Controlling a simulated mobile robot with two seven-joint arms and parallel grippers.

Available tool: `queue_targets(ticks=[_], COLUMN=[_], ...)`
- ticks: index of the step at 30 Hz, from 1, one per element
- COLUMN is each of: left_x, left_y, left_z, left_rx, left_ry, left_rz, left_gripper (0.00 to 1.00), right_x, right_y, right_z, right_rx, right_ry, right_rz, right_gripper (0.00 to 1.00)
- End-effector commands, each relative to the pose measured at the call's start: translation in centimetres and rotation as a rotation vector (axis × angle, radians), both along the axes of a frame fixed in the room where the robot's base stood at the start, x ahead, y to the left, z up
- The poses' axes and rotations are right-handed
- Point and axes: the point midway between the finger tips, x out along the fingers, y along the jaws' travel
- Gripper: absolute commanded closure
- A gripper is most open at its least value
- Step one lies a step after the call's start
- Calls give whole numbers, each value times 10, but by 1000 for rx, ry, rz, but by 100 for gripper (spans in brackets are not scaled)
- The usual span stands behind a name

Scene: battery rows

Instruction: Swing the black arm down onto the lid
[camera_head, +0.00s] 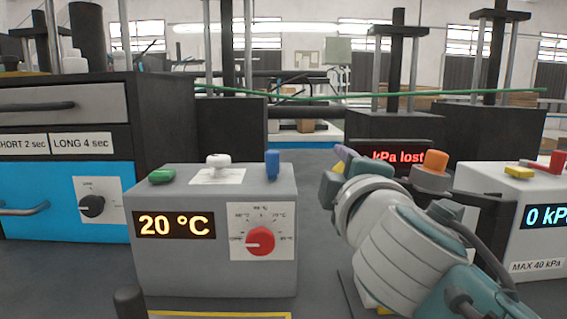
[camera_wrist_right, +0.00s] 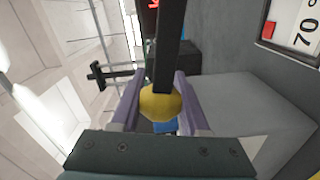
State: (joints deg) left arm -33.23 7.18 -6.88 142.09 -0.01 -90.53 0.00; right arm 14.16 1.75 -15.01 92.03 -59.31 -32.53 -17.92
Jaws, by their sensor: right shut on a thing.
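My right gripper (camera_head: 345,162) is at the centre right of the head view, beside the grey temperature box, with purple fingertips. In the right wrist view its purple fingers (camera_wrist_right: 158,103) are shut on a yellow knob (camera_wrist_right: 160,101) at the end of a straight black arm (camera_wrist_right: 171,45). The arm runs from the knob to the top of that view. I cannot pick out the lid for certain in either view. My left gripper is not in view.
The grey box (camera_head: 215,270) with a "20 °C" display and red dial (camera_head: 260,241) stands left of my gripper. A pressure box (camera_head: 540,195) reading "0 kPa" is at the right. A "kPa lost" display (camera_head: 388,157) is behind. A drawer cabinet (camera_head: 60,105) fills the left.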

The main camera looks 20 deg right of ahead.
Motion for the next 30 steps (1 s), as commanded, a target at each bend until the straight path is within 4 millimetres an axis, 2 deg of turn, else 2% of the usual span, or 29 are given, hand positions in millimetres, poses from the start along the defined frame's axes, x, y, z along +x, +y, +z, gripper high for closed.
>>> queue_targets(ticks=[1,3,12,30], left_x=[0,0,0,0], left_y=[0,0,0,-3], left_z=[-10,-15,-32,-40], left_rx=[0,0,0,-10], left_ry=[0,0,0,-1], left_rz=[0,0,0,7], left_gripper=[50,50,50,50], right_x=[0,1,1,1], right_y=[1,3,4,4], right_z=[-11,-18,-41,-54], right_rx=[-22,-51,-153,-211], right_ry=[6,12,37,57], right_rz=[1,1,0,-1], right_gripper=[100,100,100,100])
